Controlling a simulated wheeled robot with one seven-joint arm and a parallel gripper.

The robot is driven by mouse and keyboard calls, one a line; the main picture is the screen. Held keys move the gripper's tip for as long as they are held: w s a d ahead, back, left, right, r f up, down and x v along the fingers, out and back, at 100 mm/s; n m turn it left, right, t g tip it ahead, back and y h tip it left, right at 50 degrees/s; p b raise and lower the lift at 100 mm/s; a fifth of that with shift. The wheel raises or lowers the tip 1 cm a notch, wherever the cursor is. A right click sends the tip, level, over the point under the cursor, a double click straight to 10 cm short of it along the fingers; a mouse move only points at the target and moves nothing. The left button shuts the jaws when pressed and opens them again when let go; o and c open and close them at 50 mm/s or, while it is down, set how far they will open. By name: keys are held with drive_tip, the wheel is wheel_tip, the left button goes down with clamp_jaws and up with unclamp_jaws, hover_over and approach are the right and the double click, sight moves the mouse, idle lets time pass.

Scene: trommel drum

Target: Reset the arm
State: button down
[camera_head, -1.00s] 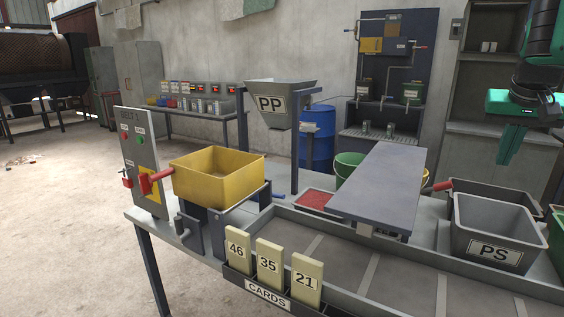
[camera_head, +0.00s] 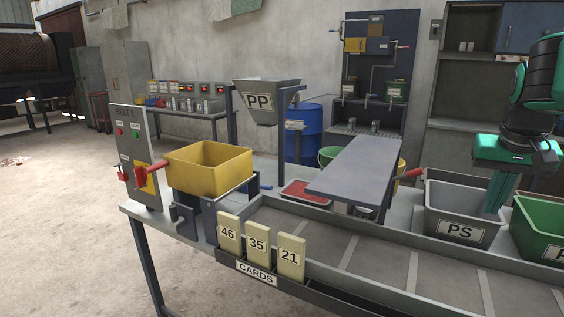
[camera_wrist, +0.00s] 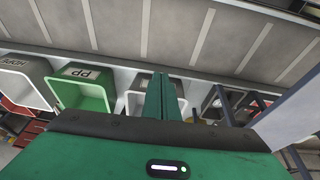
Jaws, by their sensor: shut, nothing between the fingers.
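My gripper (camera_head: 497,192) is green and points down at the right of the head view, over the grey PS bin (camera_head: 456,212). Its fingers are together and nothing is between them. In the wrist view my gripper (camera_wrist: 166,82) shows as two green fingers side by side, with a pale bin (camera_wrist: 140,104) partly hidden behind them. My dark and green arm comes down from the upper right of the head view.
A green bin (camera_head: 540,230) stands right of the PS bin. A belt (camera_head: 400,262) runs along the front, with a card holder (camera_head: 257,272) at its edge.

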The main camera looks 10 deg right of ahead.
drive_tip(key=s+a+f+g+y, duration=0.1)
drive_tip(key=s+a+f, duration=0.3)
drive_tip(key=s+f, duration=0.4)
drive_tip(key=s+a+f+g+y, duration=0.1)
drive_tip(key=s+a+f, duration=0.3)
drive_tip(key=s+f, duration=0.4)
drive_tip(key=shift+s+a+g+y, duration=0.3)
drive_tip(key=shift+s+g, duration=0.1)
drive_tip(key=shift+s, duration=0.05)
drive_tip(key=shift+r, duration=0.1)
drive_tip(key=shift+w+f, duration=0.25)
drive_tip(key=shift+w, duration=0.35)
